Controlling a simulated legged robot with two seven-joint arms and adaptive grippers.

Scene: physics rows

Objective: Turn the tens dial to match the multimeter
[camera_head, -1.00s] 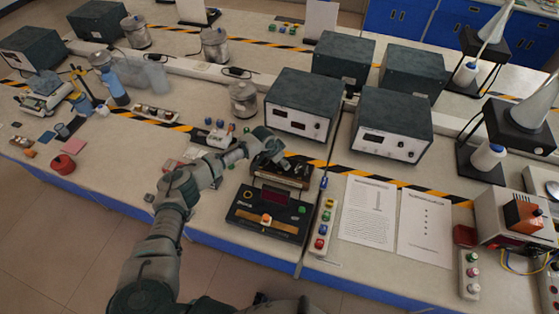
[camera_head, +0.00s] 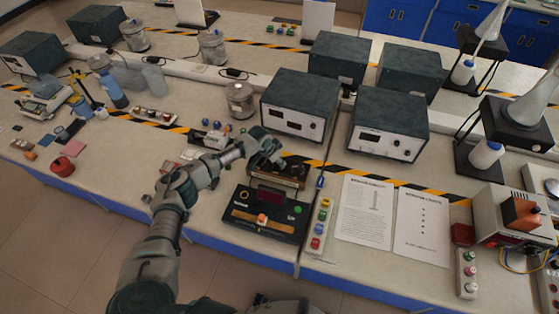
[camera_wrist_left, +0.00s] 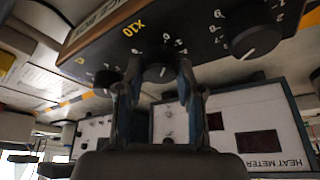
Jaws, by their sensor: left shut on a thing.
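The dark resistance box with a wooden edge (camera_head: 292,172) stands behind a black instrument on the bench. In the left wrist view it appears upside down (camera_wrist_left: 205,35), with a yellow X10 mark and a row of black dials. My left gripper (camera_head: 275,160) is at the box. In the left wrist view its two fingers (camera_wrist_left: 160,76) are shut around the middle dial (camera_wrist_left: 158,70), by the X10 mark. The fingers hide part of this dial, so its setting is unclear. The black instrument, perhaps the multimeter, has a dark red display (camera_head: 271,196); no digits are readable. My right gripper does not show.
Another dial (camera_wrist_left: 255,38) sits beside the gripped one, and a smaller one (camera_wrist_left: 106,82) on the other side. Grey meter boxes (camera_head: 300,105) (camera_head: 388,125) stand behind. A strip of coloured buttons (camera_head: 320,224) and printed sheets (camera_head: 365,212) lie to the right.

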